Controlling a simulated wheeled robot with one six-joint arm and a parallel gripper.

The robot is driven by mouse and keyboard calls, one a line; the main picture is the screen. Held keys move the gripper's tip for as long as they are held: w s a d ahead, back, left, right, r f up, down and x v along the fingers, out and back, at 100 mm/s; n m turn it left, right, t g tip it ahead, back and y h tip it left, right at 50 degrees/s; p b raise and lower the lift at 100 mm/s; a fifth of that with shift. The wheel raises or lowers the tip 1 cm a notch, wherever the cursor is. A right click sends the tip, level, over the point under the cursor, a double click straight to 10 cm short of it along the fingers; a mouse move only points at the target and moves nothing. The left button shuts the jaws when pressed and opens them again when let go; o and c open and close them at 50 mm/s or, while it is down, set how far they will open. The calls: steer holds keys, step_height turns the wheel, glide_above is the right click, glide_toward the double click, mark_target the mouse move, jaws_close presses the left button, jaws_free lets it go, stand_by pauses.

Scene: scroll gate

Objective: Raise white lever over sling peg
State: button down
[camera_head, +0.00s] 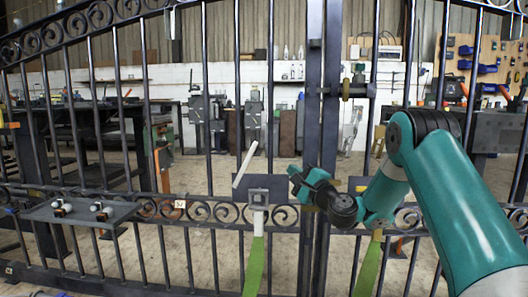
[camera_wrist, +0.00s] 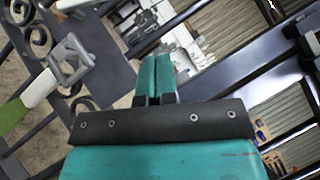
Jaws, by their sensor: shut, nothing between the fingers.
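A white lever (camera_head: 245,165) slants up to the right above a dark plate on the gate, left of the centre posts. Just below it a grey square bracket (camera_head: 258,196) sits on the plate, with a green sling (camera_head: 254,266) hanging from its white end piece. The wrist view shows the grey bracket (camera_wrist: 70,62) and green sling (camera_wrist: 14,115) at left, and a white piece (camera_wrist: 75,4) cut off at the top. I cannot clearly tell a peg from the bracket. My gripper (camera_head: 293,180) is shut and empty, right of the bracket and apart from it; its fingers (camera_wrist: 155,75) point ahead.
The dark gate's bars and thick centre posts (camera_head: 314,120) stand close around my gripper. A second green sling (camera_head: 367,266) hangs at right, partly behind my arm. A small shelf (camera_head: 80,211) with little fittings is on the gate at left. A latch (camera_head: 350,88) sits higher up.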

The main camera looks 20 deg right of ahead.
steer(key=w+a+r+p, duration=0.4)
steer(key=w+a+p, duration=0.1)
steer(key=w+p, duration=0.5)
steer(key=shift+a+r+p, duration=0.15)
steer(key=shift+r+p, duration=0.15)
steer(key=shift+p, duration=1.1)
